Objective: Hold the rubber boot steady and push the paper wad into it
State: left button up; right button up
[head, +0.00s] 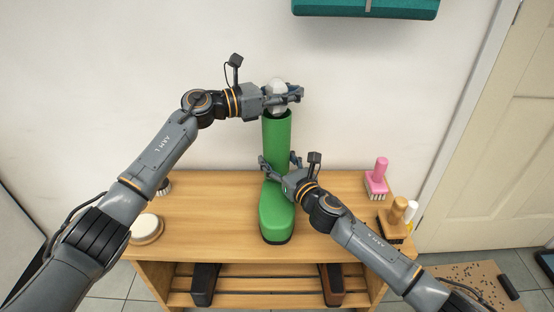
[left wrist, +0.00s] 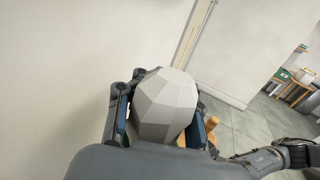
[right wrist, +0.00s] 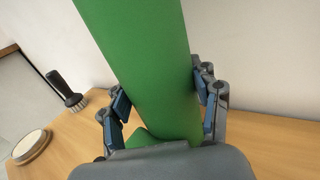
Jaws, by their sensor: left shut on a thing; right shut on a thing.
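The green rubber boot (head: 275,215) stands upright on the wooden bench, its toe towards me. My right gripper (head: 272,165) is shut on the boot's shaft, low down near the ankle. In the right wrist view the fingers (right wrist: 160,112) lie on both sides of the green shaft (right wrist: 145,60). The paper wad (head: 277,85) is white and faceted. My left gripper (head: 296,94) is shut on the wad just above the boot's top opening. In the left wrist view the wad (left wrist: 165,103) sits between the fingers. The gripper partly hides the wad and the boot's rim.
The wooden bench (head: 180,215) carries a pink brush (head: 377,176), a wooden-handled brush (head: 396,215), a white bottle (head: 411,212) and a round pale pad (head: 147,229). Dark footwear (head: 204,284) lies on the shelf below. A teal box (head: 366,8) hangs on the wall above.

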pick_arm(q)
grip_shut()
pick_arm(e)
jog(key=shift+f, duration=0.1)
pick_arm(q)
jog(key=o, duration=1.2)
grip_release()
jog(key=shift+o, duration=0.2)
jog(key=v, duration=1.2)
pick_arm(e)
jog(key=o, duration=1.8)
jog(key=shift+c, duration=0.2)
